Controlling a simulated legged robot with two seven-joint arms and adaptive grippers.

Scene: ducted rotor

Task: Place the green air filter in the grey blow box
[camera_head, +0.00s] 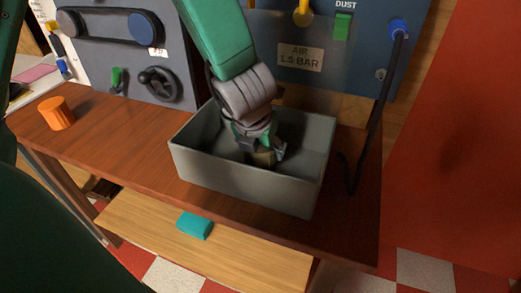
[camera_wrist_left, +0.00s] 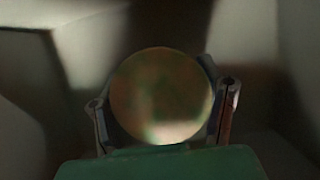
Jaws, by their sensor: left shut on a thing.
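The grey blow box (camera_head: 245,185) is an open box on the brown wooden table. My left gripper (camera_head: 262,152) reaches down into it from above. It is shut on the green air filter (camera_head: 263,159), which looks dull olive and sits low inside the box walls. In the left wrist view the filter (camera_wrist_left: 162,95) is a round disc, mottled brown and green, between the two fingers (camera_wrist_left: 164,112). Whether it touches the box floor cannot be told. My right gripper is not in view.
An orange cylinder (camera_head: 57,113) stands at the table's left. A teal block (camera_head: 194,225) lies on the lower shelf (camera_head: 150,228). Behind the box are a grey panel with a knob (camera_head: 158,84) and a blue panel (camera_head: 330,75). A dark hose (camera_head: 378,120) hangs right of the box.

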